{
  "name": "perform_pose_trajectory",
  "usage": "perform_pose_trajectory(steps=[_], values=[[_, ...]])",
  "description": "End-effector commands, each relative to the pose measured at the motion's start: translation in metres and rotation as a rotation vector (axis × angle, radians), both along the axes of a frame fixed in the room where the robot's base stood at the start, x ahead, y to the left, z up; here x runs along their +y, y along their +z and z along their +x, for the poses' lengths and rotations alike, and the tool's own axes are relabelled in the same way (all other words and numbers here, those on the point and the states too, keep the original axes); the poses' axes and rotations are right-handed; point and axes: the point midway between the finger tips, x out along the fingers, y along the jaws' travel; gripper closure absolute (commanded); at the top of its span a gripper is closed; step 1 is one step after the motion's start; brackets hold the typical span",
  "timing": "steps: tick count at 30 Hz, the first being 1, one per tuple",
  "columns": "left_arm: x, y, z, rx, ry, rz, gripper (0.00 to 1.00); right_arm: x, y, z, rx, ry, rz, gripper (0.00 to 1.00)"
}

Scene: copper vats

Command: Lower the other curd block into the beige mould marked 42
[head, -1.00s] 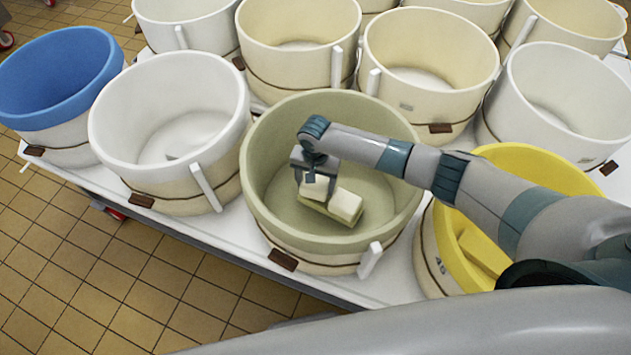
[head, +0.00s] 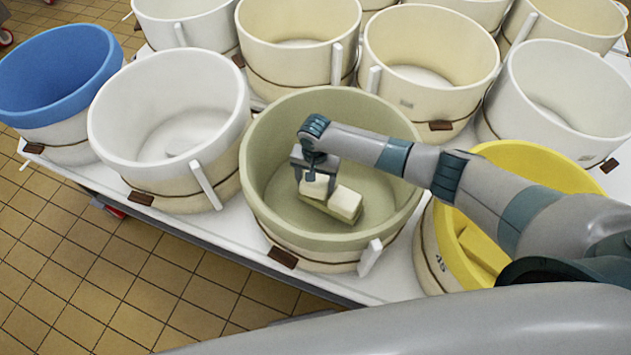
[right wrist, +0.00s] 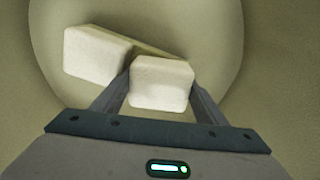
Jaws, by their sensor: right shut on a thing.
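My right gripper (head: 318,184) reaches down inside an olive-beige vat (head: 262,220) at the front centre. It is shut on a white curd block (head: 315,189), with one finger on each side, as the right wrist view (right wrist: 160,84) also shows. A second white curd block (head: 345,203) sits close beside it, at the upper left in the right wrist view (right wrist: 95,55). I can read no mark 42 on any vat. My left gripper is not in view.
A yellow vat (head: 520,158) marked 45 stands close on the right, partly behind my right arm. A white vat (head: 110,150) stands on the left, with a blue-rimmed vat (head: 60,75) beyond. Cream vats (head: 300,60) and (head: 430,45) stand behind. The olive vat's walls surround the gripper.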

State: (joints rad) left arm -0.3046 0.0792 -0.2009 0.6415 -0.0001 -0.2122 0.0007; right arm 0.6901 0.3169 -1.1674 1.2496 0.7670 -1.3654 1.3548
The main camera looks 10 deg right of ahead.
Motion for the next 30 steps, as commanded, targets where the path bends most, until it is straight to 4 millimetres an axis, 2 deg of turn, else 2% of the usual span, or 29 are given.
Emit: perform_pose_trajectory(steps=[30], values=[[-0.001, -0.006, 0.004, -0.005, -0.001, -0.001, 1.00, 0.000, -0.012, 0.000, 0.000, 0.000, 0.001, 0.66]])
